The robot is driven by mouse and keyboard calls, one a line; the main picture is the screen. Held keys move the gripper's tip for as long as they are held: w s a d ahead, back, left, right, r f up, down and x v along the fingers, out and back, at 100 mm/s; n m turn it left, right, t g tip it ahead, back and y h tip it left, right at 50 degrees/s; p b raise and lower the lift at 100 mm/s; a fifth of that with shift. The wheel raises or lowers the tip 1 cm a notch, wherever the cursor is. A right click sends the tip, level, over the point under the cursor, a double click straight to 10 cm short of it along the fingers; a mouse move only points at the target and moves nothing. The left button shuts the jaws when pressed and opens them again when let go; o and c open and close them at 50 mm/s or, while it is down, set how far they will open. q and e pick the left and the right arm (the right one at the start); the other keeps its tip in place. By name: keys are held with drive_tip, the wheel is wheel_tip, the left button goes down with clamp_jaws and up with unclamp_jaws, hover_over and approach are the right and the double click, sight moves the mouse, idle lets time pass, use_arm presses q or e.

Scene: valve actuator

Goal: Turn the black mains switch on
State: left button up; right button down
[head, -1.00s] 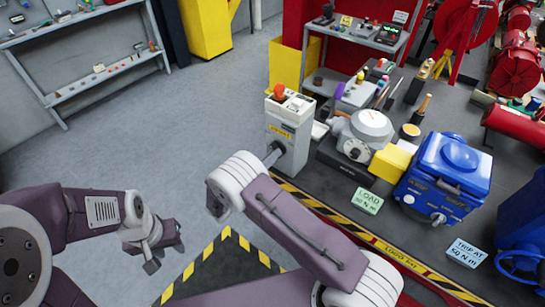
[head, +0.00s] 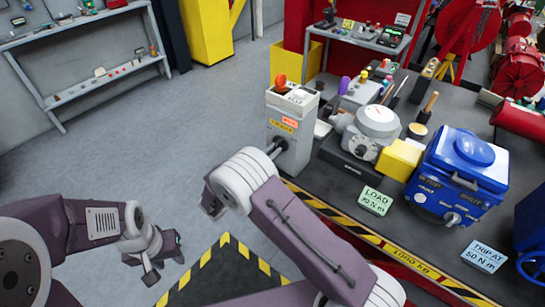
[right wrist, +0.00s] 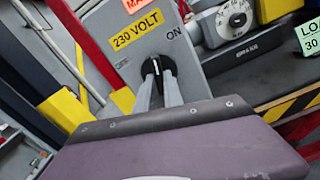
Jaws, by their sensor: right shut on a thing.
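The black mains switch (right wrist: 153,67) is a round knob with a white pointer line on a grey post (head: 291,155). In the right wrist view the pointer stands nearly upright in the picture, and the "ON" label (right wrist: 174,35) is up and right of the knob. My right gripper (right wrist: 158,92) is shut on the knob, one finger on each side.
A yellow "230 VOLT" label (right wrist: 137,29) is above the knob. Right of the post, the bench carries a grey dial unit (head: 372,128), a yellow block (head: 398,160) and a blue box (head: 462,172). A striped edge (head: 340,218) runs along its front.

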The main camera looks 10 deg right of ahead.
drive_tip(key=shift+m+b, duration=2.1)
drive_tip(key=shift+m, duration=0.4)
drive_tip(key=shift+a, duration=0.1)
drive_tip(key=c, duration=1.5)
unclamp_jaws()
drive_tip(key=shift+o, duration=0.2)
